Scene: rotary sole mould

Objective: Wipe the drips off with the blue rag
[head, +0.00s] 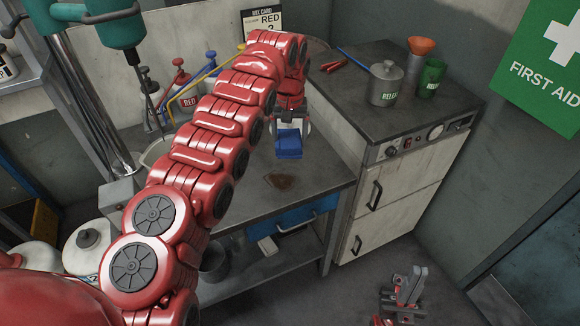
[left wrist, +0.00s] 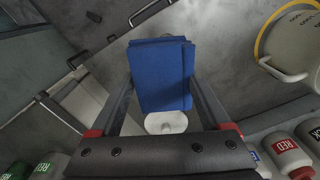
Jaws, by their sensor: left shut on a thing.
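My left gripper (head: 290,124) is shut on the folded blue rag (head: 288,144) and holds it over the grey bench (head: 318,172). In the left wrist view the rag (left wrist: 160,75) sits between the two dark fingers. A brown drip stain (head: 279,182) lies on the bench top, nearer the front edge than the rag in the head view. I cannot tell whether the rag touches the bench. I cannot make out the stain in the left wrist view. My right gripper (head: 405,288) is low over the floor at the lower right, away from the bench; its jaw state is unclear.
A blue drawer (head: 306,211) is below. The bench around the stain looks clear.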

